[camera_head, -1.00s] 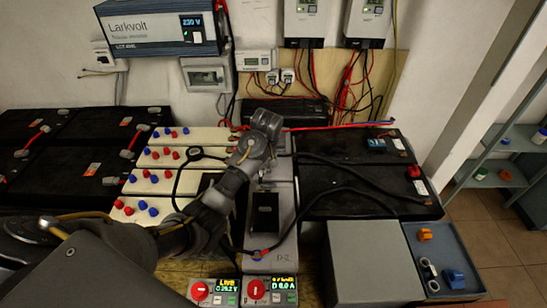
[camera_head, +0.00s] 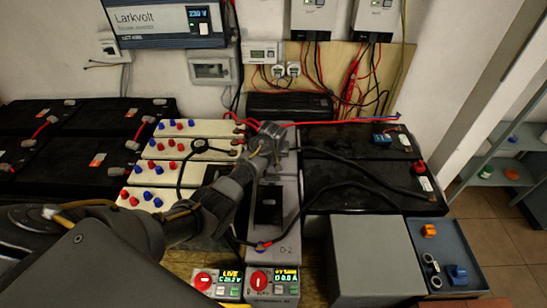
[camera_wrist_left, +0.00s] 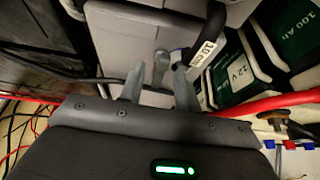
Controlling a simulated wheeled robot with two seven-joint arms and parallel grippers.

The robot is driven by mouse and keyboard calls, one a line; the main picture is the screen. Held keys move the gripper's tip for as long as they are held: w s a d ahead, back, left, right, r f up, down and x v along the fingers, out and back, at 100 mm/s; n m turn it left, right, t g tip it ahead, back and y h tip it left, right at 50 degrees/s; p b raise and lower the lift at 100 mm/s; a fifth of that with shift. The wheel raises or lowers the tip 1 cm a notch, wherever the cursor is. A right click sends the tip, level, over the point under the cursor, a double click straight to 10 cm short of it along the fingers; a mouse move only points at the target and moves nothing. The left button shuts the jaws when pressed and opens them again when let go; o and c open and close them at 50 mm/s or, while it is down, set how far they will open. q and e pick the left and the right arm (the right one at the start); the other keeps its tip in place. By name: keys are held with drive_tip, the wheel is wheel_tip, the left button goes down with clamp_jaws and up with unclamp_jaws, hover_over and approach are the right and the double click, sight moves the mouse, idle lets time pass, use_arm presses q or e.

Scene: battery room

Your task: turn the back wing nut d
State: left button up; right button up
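A grey cell box labelled D-2 (camera_head: 285,230) stands in the middle of the head view. My left gripper (camera_head: 276,130) is over its back end and hides the wing nut there in that view. In the left wrist view, my left gripper (camera_wrist_left: 160,86) has its two fingers apart. A small grey upright piece, apparently the wing nut (camera_wrist_left: 161,62), shows between and just beyond the fingertips. I cannot tell whether they touch it. A black cable end with a 10 mm tag (camera_wrist_left: 206,47) is close by the right finger. My right gripper is not in view.
Black cables (camera_head: 345,160) run from the cell to black batteries (camera_head: 350,183) at the right. Cream cells (camera_head: 150,172) with red and blue caps stand at the left. A grey box (camera_head: 370,255) and a blue tray (camera_head: 447,235) are at the front right. A red cable (camera_wrist_left: 265,104) crosses close to my left gripper.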

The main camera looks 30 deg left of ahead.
use_arm(q)
drive_tip(key=shift+c, duration=0.2)
clamp_jaws()
